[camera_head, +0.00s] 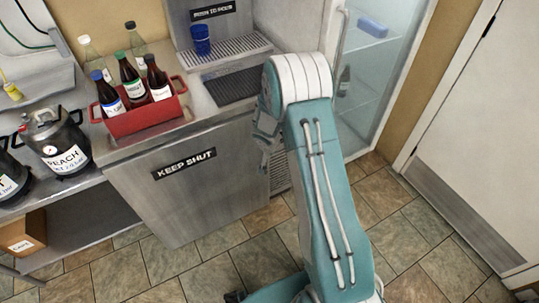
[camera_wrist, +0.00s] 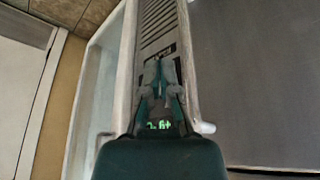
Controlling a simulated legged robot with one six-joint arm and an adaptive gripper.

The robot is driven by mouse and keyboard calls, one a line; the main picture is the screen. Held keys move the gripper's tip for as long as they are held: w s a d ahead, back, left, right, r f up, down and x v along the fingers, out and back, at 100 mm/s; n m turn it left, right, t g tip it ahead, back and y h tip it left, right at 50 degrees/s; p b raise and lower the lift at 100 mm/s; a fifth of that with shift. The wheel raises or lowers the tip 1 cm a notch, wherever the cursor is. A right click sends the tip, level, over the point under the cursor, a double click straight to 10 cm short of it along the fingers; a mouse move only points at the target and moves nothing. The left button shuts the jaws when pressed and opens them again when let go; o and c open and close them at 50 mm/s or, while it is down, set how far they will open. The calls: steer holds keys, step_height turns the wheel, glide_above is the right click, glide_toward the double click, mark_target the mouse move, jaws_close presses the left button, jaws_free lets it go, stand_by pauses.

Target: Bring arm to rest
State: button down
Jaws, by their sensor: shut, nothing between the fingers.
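My arm rises from the bottom of the head view and folds over at a white-banded joint in front of the metal counter (camera_head: 195,150). Its far part hangs down beside the counter's front corner, mostly hidden behind the upper link. Behind the fingers are a slatted grille and a small dark label. Green lit characters show just below the fingers.
A red caddy (camera_head: 145,118) of bottles, two clear bottles and a blue cup (camera_head: 201,40) stand on the counter. A glass-fronted fridge (camera_head: 375,75) stands behind my arm. Tiled floor (camera_head: 205,270) is open in front of the counter.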

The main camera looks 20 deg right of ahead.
steer(key=shift+s+d+v, duration=0.1)
steer(key=shift+d+v, duration=0.1)
steer(key=shift+v, duration=1.1)
steer(key=shift+s+d+v, duration=0.15)
steer(key=shift+d+v, duration=0.05)
steer(key=shift+v, duration=1.1)
steer(key=shift+r, duration=0.1)
steer(key=s+a+r+n, duration=0.1)
steer(key=s+r, duration=0.3)
steer(key=r, duration=0.3)
steer(key=s+a+r+t, duration=0.1)
steer(key=s+r, duration=0.2)
steer(key=r, duration=0.5)
steer(key=s+a+r+n, duration=0.1)
steer(key=s+r, duration=0.3)
steer(key=r, duration=0.3)
steer(key=s+a+r+n+y, duration=0.1)
steer(key=s+a+r+n, duration=0.1)
steer(key=s, duration=0.7)
steer(key=s+a+r+n+t+y, duration=0.1)
steer(key=s+a+r+n, duration=0.1)
steer(key=s+r, duration=0.4)
steer(key=s+a, duration=0.1)
steer(key=s, duration=0.2)
steer(key=shift+s+a+r, duration=0.25)
steer(key=shift+s+a, duration=0.1)
steer(key=shift+a, duration=0.05)
